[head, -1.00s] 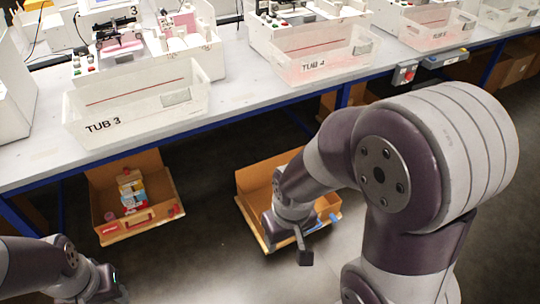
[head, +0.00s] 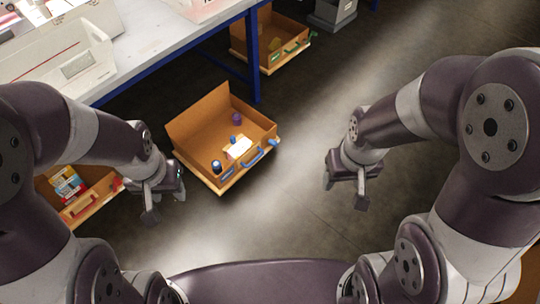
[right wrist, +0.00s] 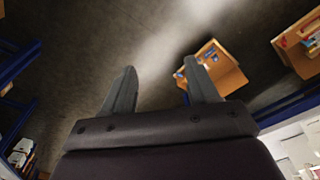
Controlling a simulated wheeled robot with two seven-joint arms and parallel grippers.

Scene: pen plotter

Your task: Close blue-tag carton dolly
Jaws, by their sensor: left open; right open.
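The blue-tag carton dolly (head: 222,140) is an open brown carton on a low pale base, standing out on the floor in the middle of the head view. A blue handle (head: 253,157) and a blue tag (head: 227,174) are on its front. Blue and purple items and a white one lie inside. It also shows in the right wrist view (right wrist: 222,72), beyond the right finger. My left gripper (head: 165,198) is open and empty, left of the dolly. My right gripper (head: 345,186) is open and empty, right of the dolly and apart from it.
A red-tag carton (head: 92,204) is at the left, partly behind my left arm. A green-tag carton (head: 270,50) stands farther back beside a grey bin (head: 332,12). The blue table leg (head: 253,60) is behind the dolly. The floor (head: 300,140) to its right is clear.

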